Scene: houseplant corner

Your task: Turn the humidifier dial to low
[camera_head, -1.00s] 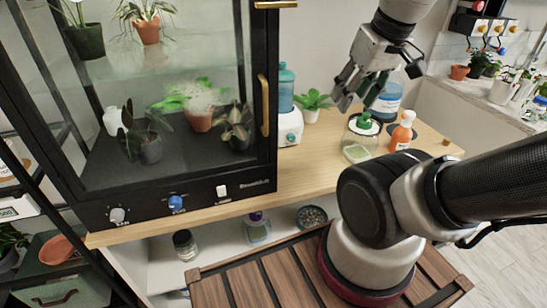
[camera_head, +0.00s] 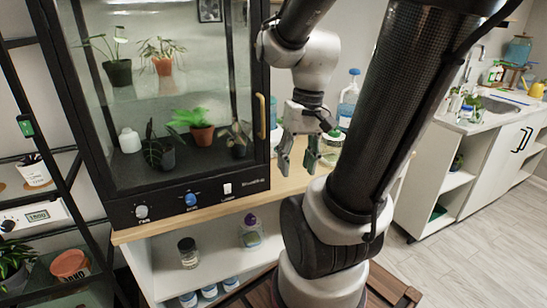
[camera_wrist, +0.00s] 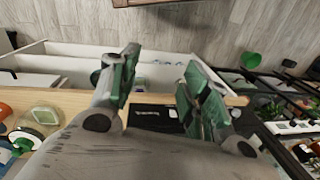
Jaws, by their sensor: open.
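The humidifier, a teal tank on a white base, stands right of the glass cabinet. In the head view now only a sliver of its tank (camera_head: 274,108) shows between the cabinet edge and my arm; its dial is hidden. My gripper (camera_head: 297,160) points down in front of it, over the wooden top, with its two green-padded fingers apart and nothing between them. In the wrist view my gripper (camera_wrist: 160,72) is also open and empty, and I cannot make out the humidifier there.
The black glass cabinet (camera_head: 262,180) has a white knob (camera_head: 142,211), a blue knob (camera_head: 191,199) and a white switch (camera_head: 227,188) on its front. A gold handle (camera_head: 261,116) sticks out near my gripper. A green-lidded jar (camera_head: 331,146) and a blue bottle (camera_head: 349,98) stand close on the right.

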